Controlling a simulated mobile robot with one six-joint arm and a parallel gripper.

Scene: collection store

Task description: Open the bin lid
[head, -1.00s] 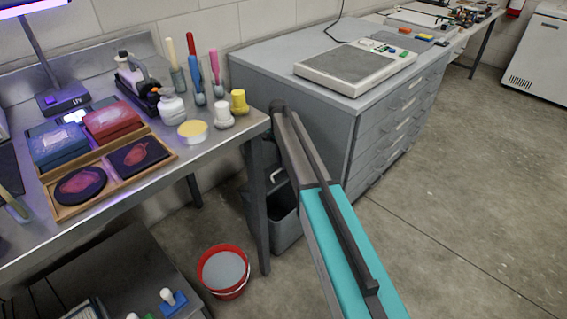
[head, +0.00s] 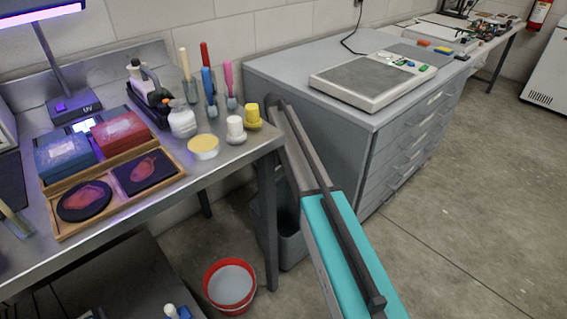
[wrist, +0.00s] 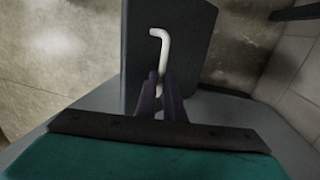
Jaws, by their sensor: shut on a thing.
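In the wrist view my gripper (wrist: 161,76) is shut on the pale, bent lid handle (wrist: 159,48). The upper part of the handle sticks out beyond my fingertips. Behind it is a flat dark grey panel, the bin lid (wrist: 190,35). In the head view the grey bin (head: 293,243) stands on the floor between the steel table and the drawer cabinet. My arm and the table leg cover much of it, and its lid and my gripper are hidden there. I cannot tell how far the lid is raised.
The steel table (head: 110,232), with boxes, a tray and bottles on it, is left of my arm. The grey drawer cabinet (head: 315,140) is close behind the bin. A red bucket (head: 229,285) stands on the floor by the table leg. Open floor (head: 470,220) lies to the right.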

